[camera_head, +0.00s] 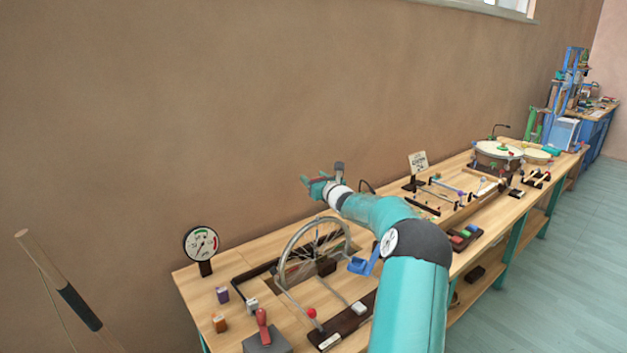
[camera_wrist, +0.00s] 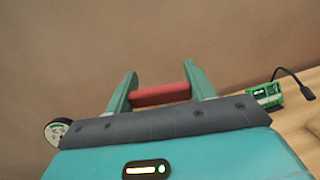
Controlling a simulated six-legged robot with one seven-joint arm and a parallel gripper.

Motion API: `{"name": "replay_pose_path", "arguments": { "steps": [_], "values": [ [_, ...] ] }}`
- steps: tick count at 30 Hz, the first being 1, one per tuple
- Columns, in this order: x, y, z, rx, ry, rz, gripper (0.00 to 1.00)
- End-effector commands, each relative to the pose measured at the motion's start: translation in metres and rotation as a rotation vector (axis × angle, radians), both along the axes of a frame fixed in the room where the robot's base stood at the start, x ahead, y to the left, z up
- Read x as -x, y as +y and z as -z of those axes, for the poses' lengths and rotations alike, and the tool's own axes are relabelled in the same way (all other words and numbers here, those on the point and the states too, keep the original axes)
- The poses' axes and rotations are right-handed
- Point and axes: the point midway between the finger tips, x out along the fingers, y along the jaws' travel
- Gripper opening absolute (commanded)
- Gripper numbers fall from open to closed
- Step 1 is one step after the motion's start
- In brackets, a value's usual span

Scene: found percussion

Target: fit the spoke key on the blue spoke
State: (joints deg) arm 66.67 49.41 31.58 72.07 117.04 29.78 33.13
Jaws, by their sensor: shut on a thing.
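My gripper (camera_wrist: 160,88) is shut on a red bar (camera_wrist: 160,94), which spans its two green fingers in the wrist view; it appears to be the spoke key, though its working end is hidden. In the head view my gripper (camera_head: 312,184) is up above the far edge of the bench, over and behind the spoked wheel (camera_head: 283,262), and apart from it. The wheel stands upright in a dark frame on the bench. Its spokes are thin and grey at this size, and I cannot tell which one is blue. The wheel is not in the wrist view.
A round dial (camera_head: 201,243) stands left of the wheel. A red-handled tool (camera_head: 262,325) on a grey block, a red ball (camera_head: 311,312) and small blocks (camera_head: 222,295) lie in front. A blue bracket (camera_head: 362,264) sits right of the wheel. A green device (camera_wrist: 266,95) with a gooseneck shows right.

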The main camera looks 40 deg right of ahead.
Motion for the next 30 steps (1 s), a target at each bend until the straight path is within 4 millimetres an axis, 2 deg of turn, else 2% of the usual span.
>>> {"name": "replay_pose_path", "arguments": {
  "steps": [18,30],
  "values": [
    [-0.001,0.001,0.049,-0.003,-0.001,-0.002,0.31],
    [-0.001,0.002,0.058,-0.001,0.000,-0.001,0.31]
  ]
}}
